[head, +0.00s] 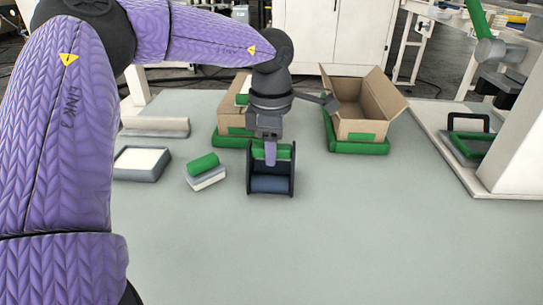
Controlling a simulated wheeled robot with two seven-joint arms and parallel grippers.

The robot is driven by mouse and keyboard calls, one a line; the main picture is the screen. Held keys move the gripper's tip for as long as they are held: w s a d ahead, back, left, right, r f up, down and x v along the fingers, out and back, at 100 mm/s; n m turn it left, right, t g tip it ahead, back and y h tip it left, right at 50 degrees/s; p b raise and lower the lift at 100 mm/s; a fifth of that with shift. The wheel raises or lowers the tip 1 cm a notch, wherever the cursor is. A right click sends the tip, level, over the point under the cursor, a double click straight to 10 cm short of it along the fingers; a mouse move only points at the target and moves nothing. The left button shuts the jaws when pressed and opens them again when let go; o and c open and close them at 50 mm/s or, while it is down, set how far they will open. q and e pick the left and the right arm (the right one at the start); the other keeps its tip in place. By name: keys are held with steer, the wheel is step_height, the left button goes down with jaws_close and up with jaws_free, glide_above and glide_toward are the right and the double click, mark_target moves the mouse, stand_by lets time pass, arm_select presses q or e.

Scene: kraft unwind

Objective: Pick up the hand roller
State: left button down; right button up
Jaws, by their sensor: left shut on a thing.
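The hand roller (270,185) stands on the grey table near the middle of the head view. It has black side plates, a green bar across the top and a dark blue roller low between the plates. My left gripper (270,160) points straight down over it and is shut on the green bar. One purple finger shows in front of the bar; the other is hidden behind it. I cannot tell whether the roller touches the table. My right gripper is not in view.
A green-topped block (203,165) lies close left of the roller, with a grey tray (142,177) beyond. Two open cardboard boxes (362,105) in green trays stand behind. A white panel (515,150) rises at the right. The table's front is clear.

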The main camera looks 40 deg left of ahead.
arm_select(q)
steer(key=shift+r, duration=0.25)
step_height(320, 180, up, 10)
steer(key=p, duration=0.3)
steer(key=shift+f+p, duration=0.15)
steer(key=shift+p, duration=0.2)
steer(key=c, duration=1)
jaws_free()
jaws_close()
steer(key=shift+f, duration=0.1)
